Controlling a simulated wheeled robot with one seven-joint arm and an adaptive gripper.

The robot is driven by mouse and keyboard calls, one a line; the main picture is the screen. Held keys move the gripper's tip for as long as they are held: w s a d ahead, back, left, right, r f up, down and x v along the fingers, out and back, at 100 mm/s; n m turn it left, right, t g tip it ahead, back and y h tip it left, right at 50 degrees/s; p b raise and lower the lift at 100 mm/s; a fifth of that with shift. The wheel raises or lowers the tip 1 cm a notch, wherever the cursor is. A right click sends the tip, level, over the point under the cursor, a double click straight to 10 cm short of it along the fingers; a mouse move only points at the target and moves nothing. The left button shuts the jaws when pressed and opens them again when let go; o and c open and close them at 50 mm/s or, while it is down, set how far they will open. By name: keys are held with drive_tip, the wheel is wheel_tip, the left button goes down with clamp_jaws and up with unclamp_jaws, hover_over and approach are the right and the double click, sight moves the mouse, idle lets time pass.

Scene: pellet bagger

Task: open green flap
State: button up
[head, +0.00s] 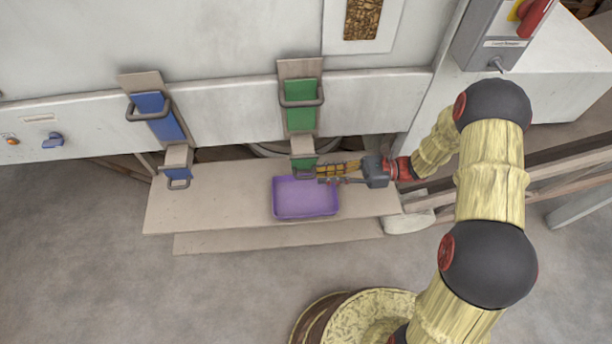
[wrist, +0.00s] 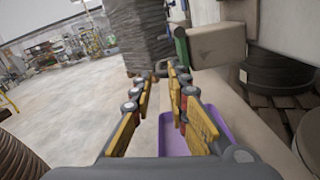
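The upper green flap (head: 300,107) is a green panel on a pale chute on the machine front, with a grey loop handle across it. Below it, at the chute's mouth, is a smaller green flap (head: 303,162) with a grey loop handle (head: 306,174) at its lower edge. Green also shows edge-on in the wrist view (wrist: 182,48). My gripper (head: 322,172) comes from the right, with its yellow fingertips right beside the lower handle. In the wrist view the fingers (wrist: 160,76) are apart, with the loop just beyond the tips. Contact cannot be told.
A purple tray (head: 305,215) stands on the pale shelf (head: 220,205), below my gripper. A matching chute with blue flaps (head: 155,115) is at the left. A control box with a red switch (head: 500,35) is at the upper right. Open floor lies in front.

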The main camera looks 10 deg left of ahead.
sight(307, 177)
drive_tip(key=b+x, duration=0.1)
drive_tip(key=x, duration=0.4)
drive_tip(key=shift+s+a+b, duration=0.2)
drive_tip(key=shift+a+b, duration=0.1)
drive_tip(key=shift+a, duration=0.05)
drive_tip(key=shift+c, duration=1.3)
clamp_jaws()
